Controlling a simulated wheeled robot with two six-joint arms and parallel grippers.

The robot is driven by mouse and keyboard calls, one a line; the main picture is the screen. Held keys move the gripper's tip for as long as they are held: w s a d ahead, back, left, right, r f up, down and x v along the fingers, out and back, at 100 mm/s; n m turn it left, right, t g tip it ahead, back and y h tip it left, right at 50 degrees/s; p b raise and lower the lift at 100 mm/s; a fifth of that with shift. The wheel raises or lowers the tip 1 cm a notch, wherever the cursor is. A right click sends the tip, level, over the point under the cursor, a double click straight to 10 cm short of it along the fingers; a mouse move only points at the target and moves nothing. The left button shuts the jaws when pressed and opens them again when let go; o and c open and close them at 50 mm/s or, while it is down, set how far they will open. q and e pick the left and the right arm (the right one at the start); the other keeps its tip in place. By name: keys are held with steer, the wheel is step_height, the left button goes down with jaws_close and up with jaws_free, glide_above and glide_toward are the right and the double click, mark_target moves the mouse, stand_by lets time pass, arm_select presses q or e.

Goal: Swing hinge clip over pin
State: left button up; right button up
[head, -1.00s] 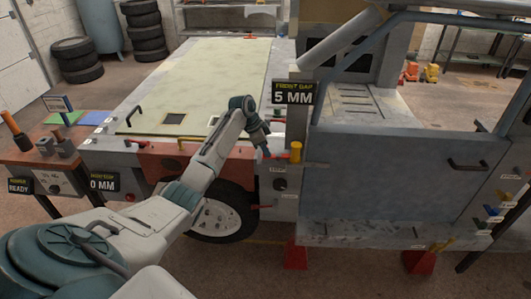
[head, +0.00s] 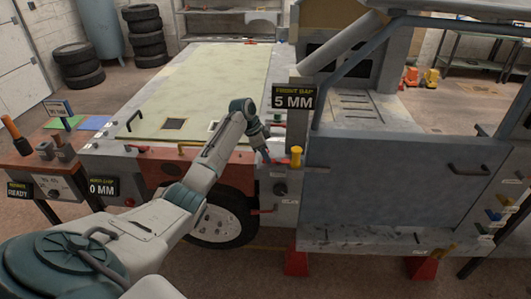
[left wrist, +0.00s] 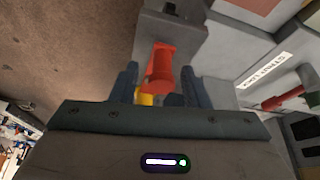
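A yellow pin (head: 296,155) stands at the front edge of the blue-grey door, and a red clip (head: 279,161) shows just left of it. My left gripper (head: 268,154) is at the clip, pointing down beside the pin. In the left wrist view the red clip (left wrist: 160,68) lies between my two fingers, with a narrow gap visible on each side, so the fingers look open around it. Part of the yellow pin (left wrist: 146,99) shows below the clip; the rest is hidden. My right gripper is not in view.
A sign reading 5 MM (head: 293,98) stands above the pin. A dark knob (head: 280,189) and a red lever (head: 259,211) are on the panel below. Another red handle (left wrist: 288,99) lies right of my fingers in the wrist view. The pale bonnet (head: 205,80) is behind my arm.

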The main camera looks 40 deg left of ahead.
arm_select(q)
steer(key=b+v, duration=0.4)
steer(key=v, duration=0.6)
steer(key=shift+r, duration=0.4)
steer(key=shift+a+f, duration=0.1)
